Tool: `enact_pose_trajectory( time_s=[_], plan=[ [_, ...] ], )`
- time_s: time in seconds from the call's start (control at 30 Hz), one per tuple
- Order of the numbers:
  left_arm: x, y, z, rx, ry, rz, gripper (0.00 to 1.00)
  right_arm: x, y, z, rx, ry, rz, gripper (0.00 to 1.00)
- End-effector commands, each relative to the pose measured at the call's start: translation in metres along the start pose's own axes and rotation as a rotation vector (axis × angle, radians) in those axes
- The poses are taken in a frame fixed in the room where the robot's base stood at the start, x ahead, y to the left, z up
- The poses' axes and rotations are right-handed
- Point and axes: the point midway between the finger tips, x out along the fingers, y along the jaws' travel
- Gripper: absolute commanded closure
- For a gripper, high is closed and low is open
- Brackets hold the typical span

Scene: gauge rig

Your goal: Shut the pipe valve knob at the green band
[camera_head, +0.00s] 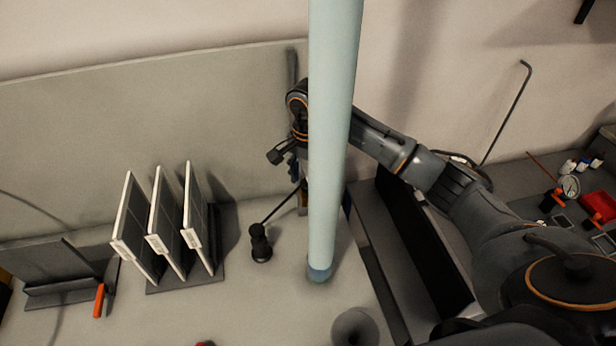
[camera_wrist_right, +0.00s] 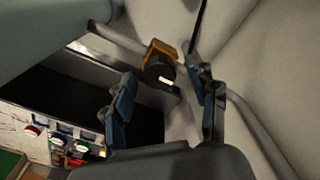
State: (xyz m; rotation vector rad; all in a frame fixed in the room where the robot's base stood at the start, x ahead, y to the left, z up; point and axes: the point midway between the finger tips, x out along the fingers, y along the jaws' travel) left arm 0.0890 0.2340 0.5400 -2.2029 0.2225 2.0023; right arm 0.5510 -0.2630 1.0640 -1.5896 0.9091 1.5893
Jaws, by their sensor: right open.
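The valve knob (camera_wrist_right: 158,71) is black with a white pointer mark, on an orange-brown body (camera_wrist_right: 161,49) joined to a grey pipe (camera_wrist_right: 102,36). My right gripper (camera_wrist_right: 163,78) is open, its blue-padded fingers either side of the knob in this wrist view. I cannot tell whether the fingers reach around it, and no touch shows. No green band can be made out. In the head view my right gripper (camera_head: 288,158) is partly behind the pale blue column, near the back panel, and the knob is mostly hidden there. My left gripper is not in view.
The pale blue column (camera_head: 333,130) stands in front of my right arm. Three white-edged panels (camera_head: 165,230) stand in a rack at left. A black stick-like device (camera_head: 260,242) stands on the bench beside the column. A gauge (camera_head: 569,186) and red box (camera_head: 600,206) lie far right.

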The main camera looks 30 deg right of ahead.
Motion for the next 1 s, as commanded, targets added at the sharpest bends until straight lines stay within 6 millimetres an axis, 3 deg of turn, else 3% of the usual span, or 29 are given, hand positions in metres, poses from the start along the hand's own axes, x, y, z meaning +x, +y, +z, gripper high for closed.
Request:
enact_pose_trajectory(
  time_s=[0.07,0.3,0.67,1.0],
  plan=[
    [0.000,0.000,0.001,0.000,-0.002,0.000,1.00,0.000,0.000,0.000,0.000,0.000,0.000,0.46],
    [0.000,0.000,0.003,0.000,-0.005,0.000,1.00,0.000,0.000,0.000,0.000,-0.001,0.001,0.95],
    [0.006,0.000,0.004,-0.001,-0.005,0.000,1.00,0.001,0.000,0.000,0.042,-0.001,0.001,0.96],
    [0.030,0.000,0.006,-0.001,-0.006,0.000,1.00,0.003,0.000,-0.001,0.271,0.002,0.000,0.96]
  ],
)
